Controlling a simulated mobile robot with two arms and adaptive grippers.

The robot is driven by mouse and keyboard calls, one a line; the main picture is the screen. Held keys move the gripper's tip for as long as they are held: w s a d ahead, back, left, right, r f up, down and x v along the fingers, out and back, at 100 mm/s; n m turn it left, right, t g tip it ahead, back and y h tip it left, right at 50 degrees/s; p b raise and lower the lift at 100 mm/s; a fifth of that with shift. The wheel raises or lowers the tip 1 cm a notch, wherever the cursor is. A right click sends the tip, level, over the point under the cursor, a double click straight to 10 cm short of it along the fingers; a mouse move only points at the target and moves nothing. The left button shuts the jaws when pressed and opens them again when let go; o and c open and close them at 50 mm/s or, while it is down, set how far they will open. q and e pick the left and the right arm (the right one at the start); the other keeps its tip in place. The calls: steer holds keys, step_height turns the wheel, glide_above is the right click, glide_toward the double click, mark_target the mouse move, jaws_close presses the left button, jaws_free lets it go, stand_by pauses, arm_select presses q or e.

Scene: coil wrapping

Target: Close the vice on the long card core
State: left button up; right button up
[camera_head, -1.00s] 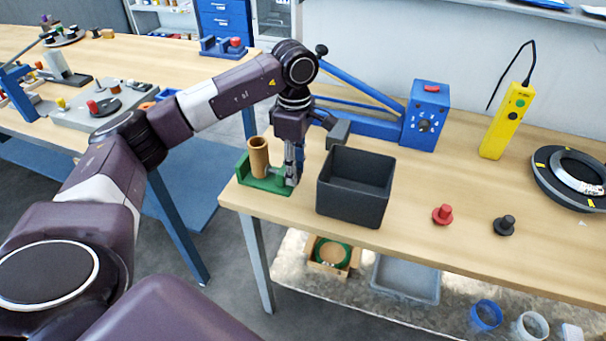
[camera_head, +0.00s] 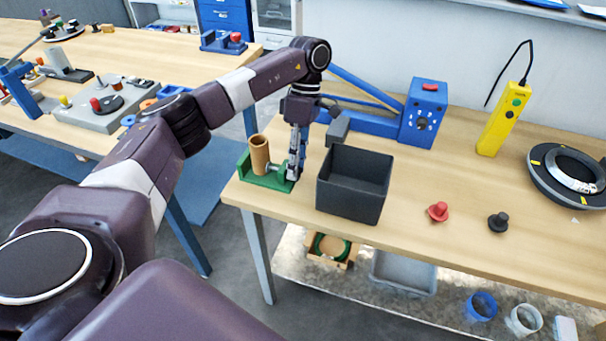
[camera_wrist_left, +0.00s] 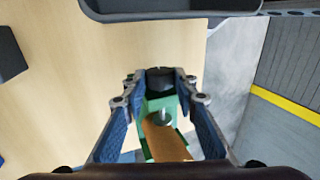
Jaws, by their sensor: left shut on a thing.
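The long card core (camera_head: 260,154) is a brown tube standing upright in the green vice (camera_head: 262,181) at the table's left corner. In the left wrist view the core (camera_wrist_left: 166,142) lies close to the vice's screw and plate (camera_wrist_left: 165,116). Whether the vice's jaw presses on the core, I cannot tell. My left gripper (camera_head: 294,175) points down at the right end of the vice. In the left wrist view its fingers (camera_wrist_left: 160,84) are on either side of a dark round knob (camera_wrist_left: 160,77), shut on it. My right gripper is in neither view.
A dark open bin (camera_head: 352,205) stands just right of my left gripper. A blue machine (camera_head: 423,112) with a long arm stands behind. A red knob (camera_head: 438,212), a black knob (camera_head: 498,222), a yellow control box (camera_head: 505,118) and a black ring (camera_head: 572,178) are further right.

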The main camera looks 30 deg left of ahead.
arm_select(q)
steer(key=shift+d, duration=0.1)
steer(key=o, duration=0.7)
steer(key=shift+s+t, duration=0.1)
steer(key=shift+t, duration=0.3)
steer(key=shift+s+t, duration=0.2)
steer(key=shift+t, duration=0.5)
steer(key=shift+f+t+y+b, duration=0.1)
steer(key=shift+t+y+b, duration=0.2)
steer(key=shift+b, duration=0.1)
steer(key=shift+s+t, duration=0.1)
steer(key=shift+t, duration=0.2)
steer(key=shift+r, duration=0.2)
steer(key=shift+f, duration=0.1)
